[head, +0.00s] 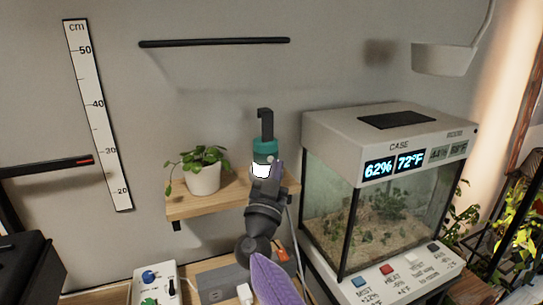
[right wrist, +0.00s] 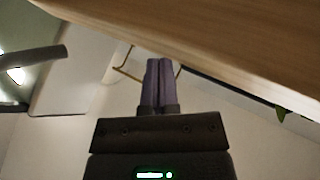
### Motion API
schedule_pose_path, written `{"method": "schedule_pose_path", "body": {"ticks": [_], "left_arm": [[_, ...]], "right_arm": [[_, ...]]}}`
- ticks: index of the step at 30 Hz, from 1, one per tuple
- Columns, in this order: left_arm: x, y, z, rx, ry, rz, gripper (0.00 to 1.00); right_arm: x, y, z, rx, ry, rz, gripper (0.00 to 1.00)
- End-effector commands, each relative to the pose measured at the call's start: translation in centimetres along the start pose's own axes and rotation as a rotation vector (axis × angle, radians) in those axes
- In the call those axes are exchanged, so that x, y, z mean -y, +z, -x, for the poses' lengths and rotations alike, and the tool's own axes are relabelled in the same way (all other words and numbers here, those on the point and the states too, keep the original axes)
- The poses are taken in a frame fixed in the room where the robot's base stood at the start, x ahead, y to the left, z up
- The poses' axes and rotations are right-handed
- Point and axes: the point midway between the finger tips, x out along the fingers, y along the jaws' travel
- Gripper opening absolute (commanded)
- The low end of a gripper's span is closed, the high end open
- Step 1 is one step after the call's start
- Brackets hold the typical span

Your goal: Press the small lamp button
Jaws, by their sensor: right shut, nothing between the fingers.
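I cannot clearly make out a small lamp button in either view. Push buttons in blue (head: 358,282), red (head: 385,267), white (head: 411,257) and dark (head: 434,247) sit on the ledge before the glass case (head: 330,128); their small print is mostly unreadable. My right gripper (head: 279,168) is raised in front of the wooden shelf (head: 222,205), left of the case and apart from those buttons. In the right wrist view its purple fingers (right wrist: 160,64) are together and empty, near the shelf's underside (right wrist: 205,35). My left gripper is out of view.
A potted plant (head: 203,178) and a teal object with a black hooked top (head: 265,147) stand on the shelf; my right gripper partly hides the teal one. A control box (head: 154,286) with blue and green knobs is at lower left. A white hanging pot-shaped thing (head: 444,60) is upper right.

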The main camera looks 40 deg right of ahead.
Motion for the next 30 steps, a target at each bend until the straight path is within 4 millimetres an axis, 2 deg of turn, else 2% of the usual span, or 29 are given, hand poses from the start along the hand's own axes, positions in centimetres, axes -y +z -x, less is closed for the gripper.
{"method": "schedule_pose_path", "body": {"ticks": [5, 12, 18, 27, 30], "left_arm": [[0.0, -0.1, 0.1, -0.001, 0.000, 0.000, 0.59], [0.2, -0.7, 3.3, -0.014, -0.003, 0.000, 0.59], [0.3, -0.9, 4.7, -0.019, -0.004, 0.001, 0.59], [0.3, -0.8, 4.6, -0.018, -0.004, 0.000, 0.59], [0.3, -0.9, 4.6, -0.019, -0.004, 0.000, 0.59]], "right_arm": [[-0.1, 0.0, 0.1, 0.001, 0.000, 0.000, 0.00], [-1.5, -2.1, 2.0, 0.002, 0.000, 0.000, 0.00], [-2.8, -3.0, 3.8, 0.002, 0.000, 0.000, 0.00], [-3.0, -2.9, 4.3, 0.001, -0.001, 0.000, 0.00], [-2.5, -3.0, 4.5, 0.002, -0.043, -0.006, 0.00]]}}
